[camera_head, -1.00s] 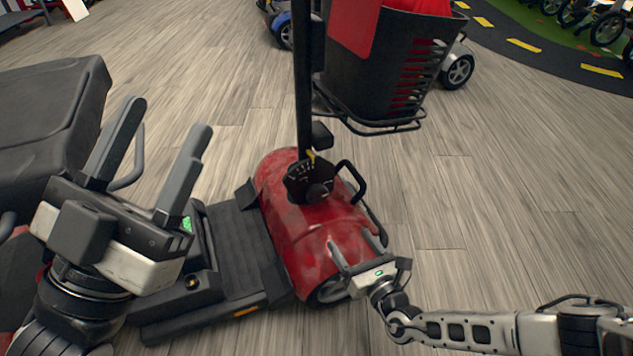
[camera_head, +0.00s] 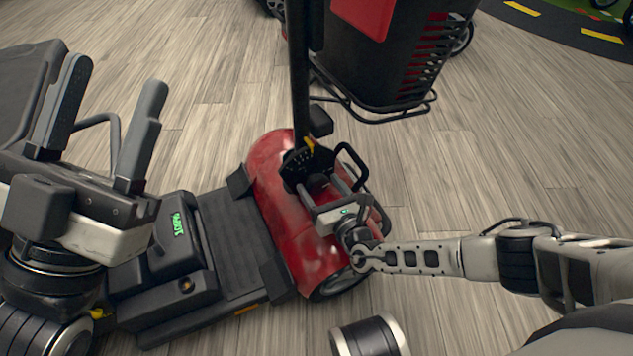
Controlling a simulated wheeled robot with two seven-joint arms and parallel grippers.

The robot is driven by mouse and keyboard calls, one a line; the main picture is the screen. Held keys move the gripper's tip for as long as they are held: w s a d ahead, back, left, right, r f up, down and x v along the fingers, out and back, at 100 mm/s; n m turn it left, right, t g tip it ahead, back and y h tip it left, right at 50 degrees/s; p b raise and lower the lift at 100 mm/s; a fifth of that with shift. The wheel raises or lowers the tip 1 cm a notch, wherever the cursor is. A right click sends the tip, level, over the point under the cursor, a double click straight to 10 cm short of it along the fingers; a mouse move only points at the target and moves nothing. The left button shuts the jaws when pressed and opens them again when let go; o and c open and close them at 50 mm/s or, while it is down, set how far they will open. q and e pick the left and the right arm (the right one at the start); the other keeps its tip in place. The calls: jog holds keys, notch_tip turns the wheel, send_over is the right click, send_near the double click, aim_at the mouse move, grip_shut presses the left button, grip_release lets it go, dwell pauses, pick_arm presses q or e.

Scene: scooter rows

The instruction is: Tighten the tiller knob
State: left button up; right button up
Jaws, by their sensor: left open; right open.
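The tiller is a black post (camera_head: 299,85) rising from the red front body (camera_head: 290,225) of a scooter. At its base is a dark pivot with a scale and a yellow pointer (camera_head: 309,145). The round black tiller knob (camera_head: 317,182) sits low on this pivot, partly hidden. My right gripper (camera_head: 322,181) is open, its fingers pointing at the knob with one on either side in this view. I cannot tell whether they touch it. My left gripper (camera_head: 113,80) is open and empty at the left, fingers up, well away from the tiller.
A black loop handle (camera_head: 351,163) stands close beside my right gripper. The scooter's footboard (camera_head: 235,230) and dark seat (camera_head: 30,85) lie to the left. Wooden floor is clear at right.

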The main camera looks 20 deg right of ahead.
jog(key=c, duration=1)
jog(key=shift+m, duration=0.8)
jog(key=o, duration=1)
